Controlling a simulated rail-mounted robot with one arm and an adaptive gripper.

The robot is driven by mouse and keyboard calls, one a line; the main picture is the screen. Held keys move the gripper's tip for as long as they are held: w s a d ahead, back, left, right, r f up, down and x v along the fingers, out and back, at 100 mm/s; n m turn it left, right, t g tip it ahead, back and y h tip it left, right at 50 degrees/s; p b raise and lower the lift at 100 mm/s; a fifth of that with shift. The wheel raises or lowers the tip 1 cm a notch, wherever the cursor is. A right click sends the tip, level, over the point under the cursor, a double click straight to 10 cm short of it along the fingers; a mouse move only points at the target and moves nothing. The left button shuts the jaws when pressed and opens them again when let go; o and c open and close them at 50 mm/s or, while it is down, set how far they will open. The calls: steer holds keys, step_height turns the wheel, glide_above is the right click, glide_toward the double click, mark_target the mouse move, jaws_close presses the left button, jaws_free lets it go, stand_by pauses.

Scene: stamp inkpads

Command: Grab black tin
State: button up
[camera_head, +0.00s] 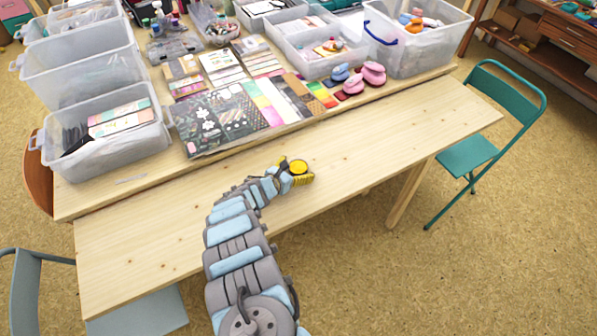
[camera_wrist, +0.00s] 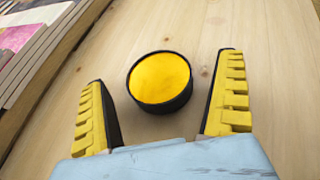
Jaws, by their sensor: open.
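A round black tin (camera_wrist: 160,107) with a yellow top lies flat on the bare wooden table in the wrist view. My gripper (camera_wrist: 163,92) is open, with one yellow-and-black finger on each side of the tin and visible gaps between the fingers and the tin. The tin is nearer the middle of the opening and nothing is held. In the head view the tin's yellow top (camera_head: 298,166) shows at the end of my arm, and my gripper (camera_head: 302,172) partly hides its black side.
The wooden table (camera_head: 400,130) is clear around the tin. Behind it, paper sheets (camera_head: 225,118), pink and blue inkpads (camera_head: 373,73) and clear plastic bins (camera_head: 105,130) fill the raised back part. A teal chair (camera_head: 470,155) stands at the right.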

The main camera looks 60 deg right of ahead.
mark_target(299, 167)
steer(key=shift+b+x, duration=0.3)
steer(key=shift+x, duration=0.55)
steer(key=shift+w, duration=0.1)
steer(key=c, duration=1.4)
steer(key=shift+o, duration=0.2)
steer(key=shift+r, duration=0.1)
steer(key=shift+r, duration=0.3)
step_height(299, 167, up, 3)
steer(key=shift+a+r+p, duration=0.15)
steer(key=shift+a+p, duration=0.05)
steer(key=shift+p, duration=1.05)
steer(key=s+a+r+p, duration=0.9)
steer(key=a+p, duration=0.1)
steer(key=p, duration=0.1)
